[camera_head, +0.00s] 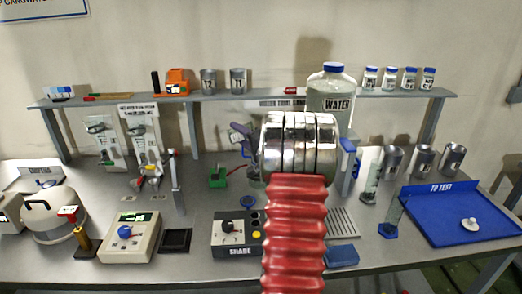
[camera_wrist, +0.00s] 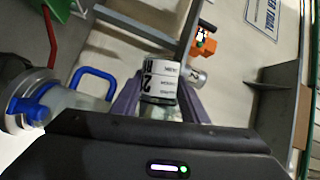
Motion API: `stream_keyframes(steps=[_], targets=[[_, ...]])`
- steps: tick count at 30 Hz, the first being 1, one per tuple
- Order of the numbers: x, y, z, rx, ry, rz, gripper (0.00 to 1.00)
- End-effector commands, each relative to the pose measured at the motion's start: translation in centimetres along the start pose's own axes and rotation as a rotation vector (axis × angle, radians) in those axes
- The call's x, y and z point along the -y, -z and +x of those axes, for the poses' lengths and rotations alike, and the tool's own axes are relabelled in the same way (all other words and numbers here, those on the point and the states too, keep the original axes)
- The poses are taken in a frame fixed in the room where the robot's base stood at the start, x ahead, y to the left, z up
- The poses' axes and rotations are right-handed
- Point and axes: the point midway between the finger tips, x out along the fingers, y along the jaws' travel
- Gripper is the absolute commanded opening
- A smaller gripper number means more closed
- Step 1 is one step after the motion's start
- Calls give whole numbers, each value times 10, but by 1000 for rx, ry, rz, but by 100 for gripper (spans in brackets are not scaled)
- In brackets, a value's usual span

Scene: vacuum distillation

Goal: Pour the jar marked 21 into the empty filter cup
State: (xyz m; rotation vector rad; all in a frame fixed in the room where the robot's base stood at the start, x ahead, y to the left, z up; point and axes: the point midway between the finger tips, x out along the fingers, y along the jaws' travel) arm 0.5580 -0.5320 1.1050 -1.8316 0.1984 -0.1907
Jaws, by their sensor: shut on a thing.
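My gripper (camera_wrist: 158,98) is shut on a small jar (camera_wrist: 160,76), with one purple-grey finger on each side of it. The jar has a white label with dark print that seems to include a 21. My own body hides its lower part and what it holds. In the head view, a purple finger of my gripper (camera_head: 240,134) shows left of my silver wrist, and the jar is hidden. A clear round vessel with blue parts (camera_wrist: 32,106) is left of the gripper in the wrist view. I cannot tell whether it is the filter cup.
A large water bottle (camera_head: 331,100) stands behind my arm. The shelf (camera_head: 130,98) holds metal cans (camera_head: 208,80), an orange device (camera_head: 178,80) and several small jars (camera_head: 390,78). Three metal cups (camera_head: 423,160) stand at right, behind a blue tray (camera_head: 455,225). A control box (camera_head: 237,233) is in front.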

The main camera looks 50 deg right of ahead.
Motion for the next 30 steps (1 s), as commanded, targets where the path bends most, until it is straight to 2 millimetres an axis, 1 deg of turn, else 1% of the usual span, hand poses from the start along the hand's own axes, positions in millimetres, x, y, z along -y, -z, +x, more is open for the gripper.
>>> stream_keyframes(steps=[30], targets=[[-2, 4, -2, -11, 30, 71, 13]])
